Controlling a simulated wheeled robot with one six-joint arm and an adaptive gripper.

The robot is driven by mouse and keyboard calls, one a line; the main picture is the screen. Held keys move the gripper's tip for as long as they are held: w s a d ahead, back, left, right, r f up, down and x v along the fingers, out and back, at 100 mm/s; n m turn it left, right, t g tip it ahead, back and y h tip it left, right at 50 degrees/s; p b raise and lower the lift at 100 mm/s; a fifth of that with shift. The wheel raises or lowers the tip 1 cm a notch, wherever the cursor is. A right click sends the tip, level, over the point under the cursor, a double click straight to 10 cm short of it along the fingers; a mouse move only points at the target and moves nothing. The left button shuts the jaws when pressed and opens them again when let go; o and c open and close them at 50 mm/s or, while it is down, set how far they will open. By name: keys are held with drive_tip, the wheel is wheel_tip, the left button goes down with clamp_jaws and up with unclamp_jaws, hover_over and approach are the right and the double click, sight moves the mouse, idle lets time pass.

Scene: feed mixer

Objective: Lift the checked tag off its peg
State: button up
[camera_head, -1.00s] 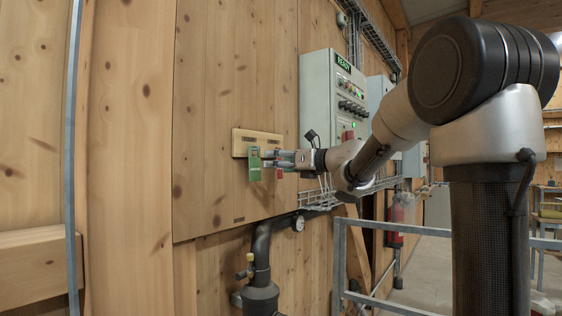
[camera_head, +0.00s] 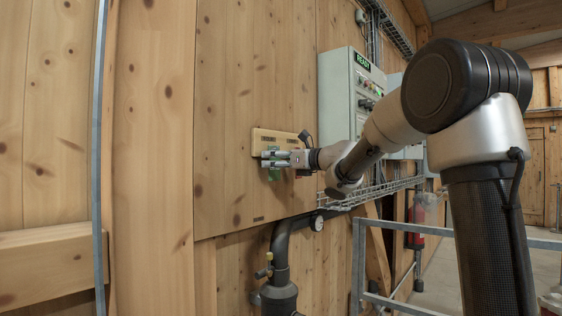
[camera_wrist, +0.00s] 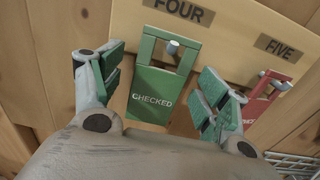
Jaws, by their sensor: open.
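In the head view only a little of the green tag (camera_head: 275,174) shows below my gripper (camera_head: 268,158). In the wrist view my gripper (camera_wrist: 157,88) is open, one green-padded finger on each side of the tag. Gaps show between the fingers and the tag; I cannot tell how deep the fingers reach.
A red tag (camera_wrist: 262,98) hangs on a peg below the FIVE label, close to my right finger. Both hang on a pale wooden board (camera_head: 262,138) on the plank wall. A grey control cabinet (camera_head: 340,95) and wire tray (camera_head: 365,195) are to the right.

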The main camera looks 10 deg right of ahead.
drive_tip(key=c, duration=1.1)
drive_tip(key=shift+r, duration=0.2)
drive_tip(key=shift+r, duration=0.35)
drive_tip(key=shift+r, duration=0.15)
drive_tip(key=shift+s+d, duration=0.1)
drive_tip(key=shift+v, duration=4.55)
